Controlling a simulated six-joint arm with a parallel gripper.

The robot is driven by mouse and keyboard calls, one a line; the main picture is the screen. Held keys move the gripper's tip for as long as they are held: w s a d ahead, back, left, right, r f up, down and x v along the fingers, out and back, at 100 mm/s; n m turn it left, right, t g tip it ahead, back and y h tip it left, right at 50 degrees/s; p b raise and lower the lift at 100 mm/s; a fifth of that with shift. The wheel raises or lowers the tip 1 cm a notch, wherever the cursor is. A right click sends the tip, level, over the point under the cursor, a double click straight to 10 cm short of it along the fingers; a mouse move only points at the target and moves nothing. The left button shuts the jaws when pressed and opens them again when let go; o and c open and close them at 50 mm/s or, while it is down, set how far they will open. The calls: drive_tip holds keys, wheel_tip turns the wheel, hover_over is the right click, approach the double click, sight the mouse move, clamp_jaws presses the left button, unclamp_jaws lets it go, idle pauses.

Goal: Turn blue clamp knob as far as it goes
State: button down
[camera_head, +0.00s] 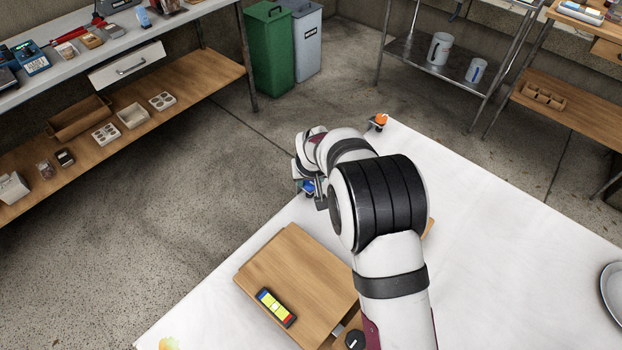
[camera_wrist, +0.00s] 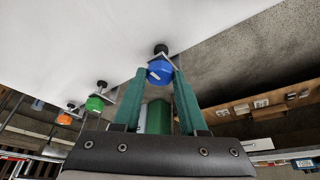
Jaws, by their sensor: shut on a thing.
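The blue clamp knob (camera_wrist: 160,72) is round and sits on a clamp at the white table's edge, with a black cap (camera_wrist: 161,49) at the clamp's other end. My gripper (camera_wrist: 160,77) has its two green fingers on either side of the blue knob, shut on it. In the head view, the blue knob (camera_head: 308,186) shows in part at the table's left edge. My gripper's fingers there are mostly hidden behind my arm.
A green clamp knob (camera_wrist: 95,103) and an orange clamp knob (camera_wrist: 64,118) are farther along the table edge. A wooden board (camera_head: 285,262) with a small colored device (camera_head: 275,307) lies on the white table (camera_head: 480,240). A grey plate (camera_head: 613,290) is at the right.

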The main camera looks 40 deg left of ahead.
drive_tip(key=m, duration=0.2)
drive_tip(key=m+t+h, duration=0.1)
drive_tip(key=m, duration=0.1)
drive_tip(key=shift+s+a+m, duration=0.1)
drive_tip(key=shift+a+m, duration=0.05)
drive_tip(key=shift+m, duration=0.15)
drive_tip(key=m+h, duration=0.1)
drive_tip(key=m, duration=0.1)
drive_tip(key=m+h, duration=0.1)
drive_tip(key=m, duration=0.1)
drive_tip(key=shift+a+m+t, duration=0.15)
drive_tip(key=shift+m+t, duration=0.15)
drive_tip(key=m+h, duration=0.1)
drive_tip(key=m, duration=0.3)
drive_tip(key=shift+a+h, duration=0.2)
drive_tip(key=shift+h, duration=0.2)
drive_tip(key=m, duration=0.2)
drive_tip(key=m+g+h, duration=0.1)
drive_tip(key=m, duration=0.1)
drive_tip(key=shift+w+a, duration=0.1)
drive_tip(key=shift+w, duration=0.1)
drive_tip(key=shift+s+m, duration=0.1)
drive_tip(key=shift+m, duration=0.3)
drive_tip(key=shift+c, duration=2.3)
unclamp_jaws()
